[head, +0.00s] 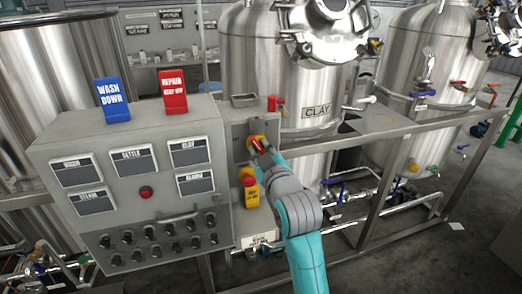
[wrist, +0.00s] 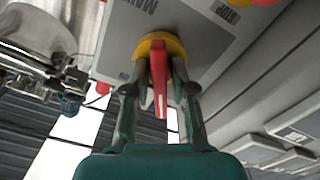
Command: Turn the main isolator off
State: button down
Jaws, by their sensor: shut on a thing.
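The main isolator (head: 256,139) is a red handle on a round yellow base, on the grey panel's right side section. In the wrist view the red handle (wrist: 160,78) stands out from the yellow base (wrist: 147,46), with part of the word "MAIN" printed beside it. My gripper (head: 264,152) reaches up to it from below right. In the wrist view the fingers of my gripper (wrist: 158,92) are on both sides of the handle and shut on it. The fingers partly hide the base in the head view.
A red and yellow button (head: 246,175) and a yellow tag (head: 251,194) sit just below the isolator. The grey control panel (head: 130,185) with labels and several black knobs is to the left.

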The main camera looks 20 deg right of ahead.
jog(key=n, duration=0.6)
jog(key=shift+a, duration=0.1)
jog(key=n, duration=0.5)
jog(key=shift+f+n, duration=0.15)
jog(key=shift+n, duration=0.25)
jog(key=c, duration=1.2)
grip_release()
jog(key=s, duration=1.2)
